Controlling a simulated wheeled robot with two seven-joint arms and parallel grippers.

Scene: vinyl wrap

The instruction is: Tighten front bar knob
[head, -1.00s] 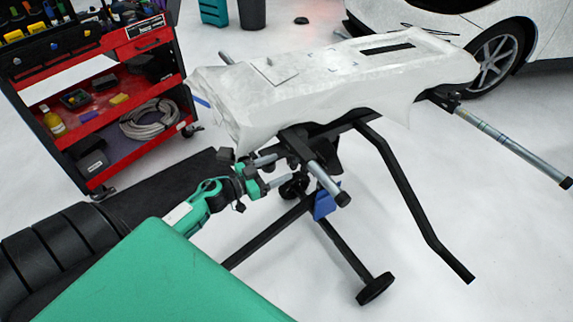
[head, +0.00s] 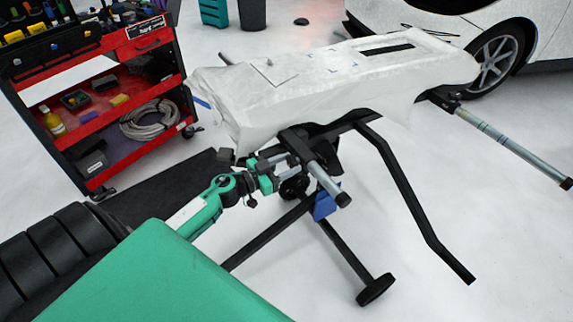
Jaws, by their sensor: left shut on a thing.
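The front bar (head: 328,181) is a grey tube with a black end cap, sticking out toward me from under the wrapped panel on a black stand. A black bracket (head: 298,142) holds its upper end. My left gripper (head: 282,167) is at the left side of the bar, close under this bracket, and is shut on the front bar knob. The knob is hidden by the fingers and the bracket, so its shape cannot be made out. My right gripper is not in view.
The white-wrapped panel (head: 330,85) lies over the stand, just above my gripper. Black stand legs (head: 345,250) with wheels reach the floor. A red tool cart (head: 110,125) is at the left. A second bar (head: 510,145) sticks out at right. The floor at lower right is clear.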

